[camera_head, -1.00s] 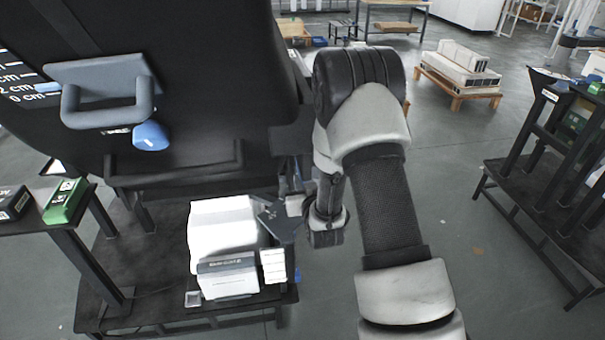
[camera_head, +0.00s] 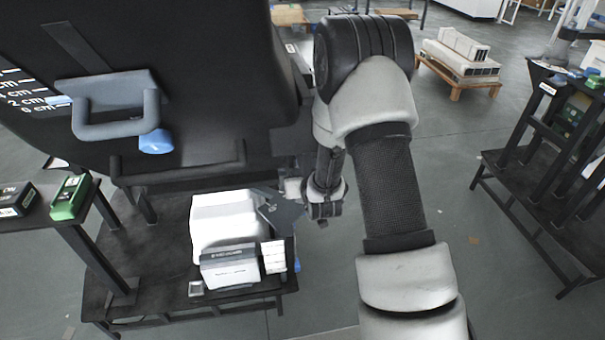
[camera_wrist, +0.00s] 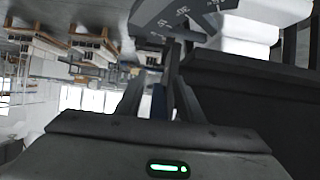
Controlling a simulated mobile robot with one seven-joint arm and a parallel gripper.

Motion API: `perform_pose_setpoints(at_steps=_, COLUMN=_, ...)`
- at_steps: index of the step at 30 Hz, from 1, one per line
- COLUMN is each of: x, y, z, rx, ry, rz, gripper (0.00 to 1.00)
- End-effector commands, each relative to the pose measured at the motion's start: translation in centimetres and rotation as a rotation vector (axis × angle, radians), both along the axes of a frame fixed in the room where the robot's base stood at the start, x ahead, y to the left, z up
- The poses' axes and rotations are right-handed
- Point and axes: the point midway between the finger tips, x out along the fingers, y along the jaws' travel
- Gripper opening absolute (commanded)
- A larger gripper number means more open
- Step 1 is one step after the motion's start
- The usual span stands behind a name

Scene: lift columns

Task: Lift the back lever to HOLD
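My gripper (camera_wrist: 157,86) shows in the wrist view with its two dark fingers apart. A dark narrow upright piece (camera_wrist: 172,68), with a blue strip beside it, stands between or just beyond the fingers, nearer the right one. I cannot tell if it is the back lever or if a finger touches it. A dark plate with angle marks (camera_wrist: 172,18) lies just past the fingertips. In the head view a dark angular plate (camera_head: 282,212) sits beside my wrist, and my arm hides the fingertips. No HOLD label is readable.
A large black panel with a grey handle (camera_head: 118,128) and a blue knob (camera_head: 156,141) fills the left. A white box (camera_head: 222,222) stands on the black bench (camera_head: 160,255). A black rack (camera_head: 545,140) stands at right, with open floor (camera_head: 475,210) between.

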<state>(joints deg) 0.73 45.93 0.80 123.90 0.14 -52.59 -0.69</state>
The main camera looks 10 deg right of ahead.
Motion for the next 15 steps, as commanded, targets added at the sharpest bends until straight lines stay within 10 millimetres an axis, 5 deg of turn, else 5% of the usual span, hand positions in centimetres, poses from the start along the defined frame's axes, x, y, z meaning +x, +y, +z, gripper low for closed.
perform_pose_setpoints(at_steps=8, x=-2.1, y=0.0, z=1.3, rx=0.000, ry=0.000, rz=0.000, gripper=0.34)
perform_pose_setpoints(at_steps=15, x=-7.9, y=0.0, z=1.3, rx=0.000, ry=0.004, rz=0.000, gripper=0.34)
